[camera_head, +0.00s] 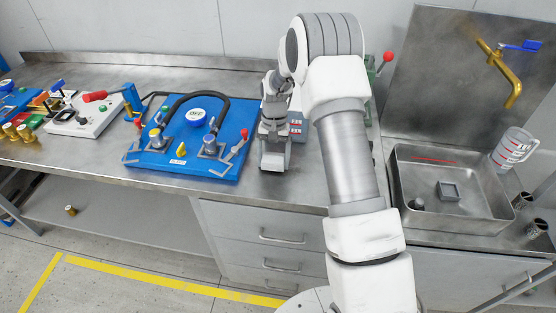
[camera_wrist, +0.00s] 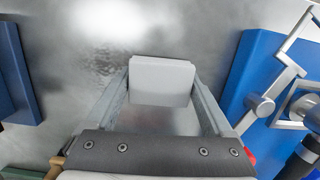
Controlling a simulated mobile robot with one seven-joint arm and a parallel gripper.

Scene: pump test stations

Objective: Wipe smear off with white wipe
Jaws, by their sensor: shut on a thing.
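My gripper (camera_wrist: 162,92) is shut on the white wipe (camera_wrist: 161,74), a pale block held between the two grey fingers in the wrist view. In the head view my gripper (camera_head: 274,160) is low over the steel bench, just right of the blue pump board. I cannot tell whether the wipe touches the bench. A faint mottled patch (camera_wrist: 98,62) on the steel shows left of the wipe in the wrist view; I cannot tell whether it is the smear or a reflection. My arm hides part of the bench in the head view.
The blue pump board (camera_head: 225,165) with a black hose and clamps stands close by my gripper. A white control box (camera_head: 88,118) stands further left. At the right are a sink (camera_head: 480,212), a brass tap (camera_head: 510,75) and a measuring jug (camera_head: 512,148). The front bench strip is clear.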

